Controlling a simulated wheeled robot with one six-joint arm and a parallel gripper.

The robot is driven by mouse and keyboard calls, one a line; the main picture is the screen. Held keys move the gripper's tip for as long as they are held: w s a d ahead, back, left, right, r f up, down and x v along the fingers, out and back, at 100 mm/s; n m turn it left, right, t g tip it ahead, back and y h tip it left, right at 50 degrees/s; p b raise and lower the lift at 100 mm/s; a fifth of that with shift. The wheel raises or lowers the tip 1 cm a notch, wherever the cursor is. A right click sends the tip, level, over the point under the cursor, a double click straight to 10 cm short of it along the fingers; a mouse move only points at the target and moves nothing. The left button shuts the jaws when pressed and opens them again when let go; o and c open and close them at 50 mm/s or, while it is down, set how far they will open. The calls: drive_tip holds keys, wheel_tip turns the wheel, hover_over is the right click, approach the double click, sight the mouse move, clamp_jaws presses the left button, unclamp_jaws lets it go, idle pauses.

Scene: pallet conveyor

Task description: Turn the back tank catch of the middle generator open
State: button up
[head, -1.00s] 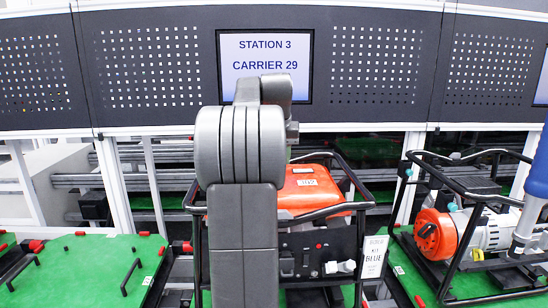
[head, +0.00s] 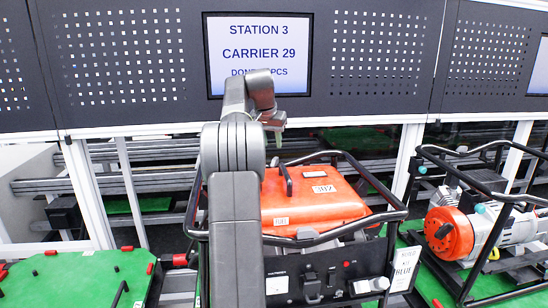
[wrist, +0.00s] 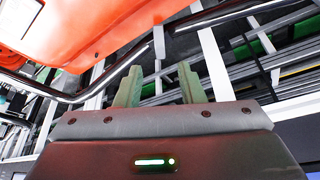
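The middle generator has an orange tank (head: 318,200) inside a black tube frame (head: 385,188); my arm covers its left part in the head view. The tank (wrist: 80,25) also shows at the upper left of the wrist view. My gripper (wrist: 158,78) is open and empty, its two green fingers apart. In the head view my gripper (head: 274,122) is above the tank's back edge. A narrow grey tab (wrist: 158,45) lies just beyond the fingertips, in line with the gap, apparently not between them; it may be the back catch. The catch cannot be made out in the head view.
A black frame bar (wrist: 120,75) runs close to the fingers. Another generator (head: 470,225) stands at the right. A green carrier (head: 80,280) is at the left. A perforated panel with a screen (head: 258,55) is behind, above conveyor rails.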

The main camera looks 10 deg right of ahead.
sight(275, 159)
drive_tip(key=x, duration=0.7)
drive_tip(key=shift+w+d+f+p, duration=0.1)
drive_tip(key=shift+f+p, duration=0.2)
drive_tip(key=shift+p, duration=0.05)
clamp_jaws()
